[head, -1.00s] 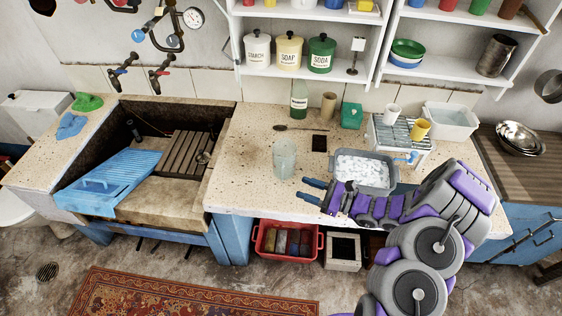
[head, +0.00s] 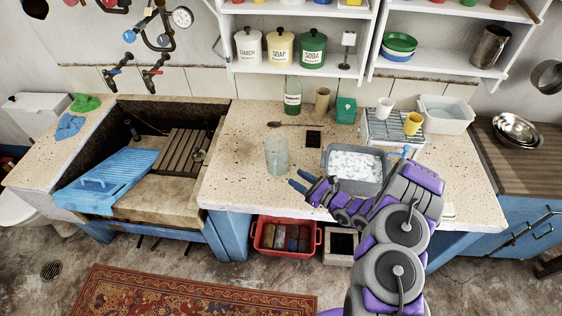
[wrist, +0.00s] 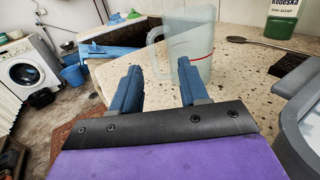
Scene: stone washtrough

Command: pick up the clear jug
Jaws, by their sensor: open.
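The clear jug (head: 278,157) stands upright on the speckled stone counter, left of the grey basin. In the wrist view the jug (wrist: 190,45) is just ahead of my fingers, with a red line on its side and a handle at its left. My gripper (head: 297,179) is open, with blue fingers pointing left toward the jug from its lower right. In the wrist view my gripper (wrist: 158,85) shows a clear gap between its fingers, with nothing held.
A grey basin of white suds (head: 353,171) sits close to my gripper on the right. A green bottle (head: 292,97), a wooden spoon (head: 292,124) and a dark square (head: 313,139) lie or stand behind the jug. The counter left of the jug is clear, up to the sink.

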